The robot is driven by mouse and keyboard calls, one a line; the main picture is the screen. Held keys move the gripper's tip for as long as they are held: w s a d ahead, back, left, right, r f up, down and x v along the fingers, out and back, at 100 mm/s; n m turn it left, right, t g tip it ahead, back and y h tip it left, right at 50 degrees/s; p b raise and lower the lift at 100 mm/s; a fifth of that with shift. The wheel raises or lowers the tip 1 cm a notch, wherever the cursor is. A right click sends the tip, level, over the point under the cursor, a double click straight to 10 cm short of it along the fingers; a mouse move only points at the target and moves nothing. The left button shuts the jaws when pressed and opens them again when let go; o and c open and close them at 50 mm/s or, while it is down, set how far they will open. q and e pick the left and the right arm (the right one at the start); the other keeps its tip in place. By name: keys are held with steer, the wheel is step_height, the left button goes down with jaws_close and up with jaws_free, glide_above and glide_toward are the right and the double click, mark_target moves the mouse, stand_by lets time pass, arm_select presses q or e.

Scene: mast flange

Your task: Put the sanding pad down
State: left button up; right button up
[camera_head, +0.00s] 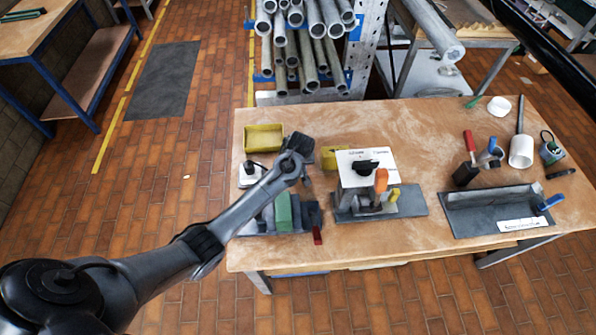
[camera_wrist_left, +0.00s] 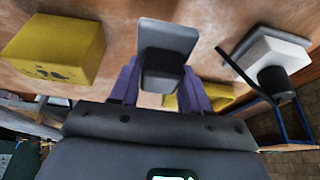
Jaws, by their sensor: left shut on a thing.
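The sanding pad (camera_wrist_left: 168,42) appears as a grey flat plate with a dark block under it. In the left wrist view it sits between the purple fingers of my left gripper (camera_wrist_left: 160,88), which is shut on it. In the head view my left gripper (camera_head: 299,146) is over the left part of the workbench (camera_head: 420,130), between the yellow bin and the white-topped fixture. There the pad cannot be told apart from the dark hand. Whether the pad touches the bench is unclear. My right gripper is not in view.
A yellow bin (camera_head: 263,138) and a white block with a black knob (camera_head: 250,175) stand left. A green block (camera_head: 283,212) lies in front. The white-topped fixture (camera_head: 352,165) is to the right, then a grey tray (camera_head: 470,212). Bare bench lies between fixture and tray.

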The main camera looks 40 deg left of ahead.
arm_select(q)
steer(key=shift+f, duration=2.55)
steer(key=o, duration=1)
steer(key=shift+f, duration=0.15)
steer(key=p+v, duration=0.1)
steer(key=v, duration=1.1)
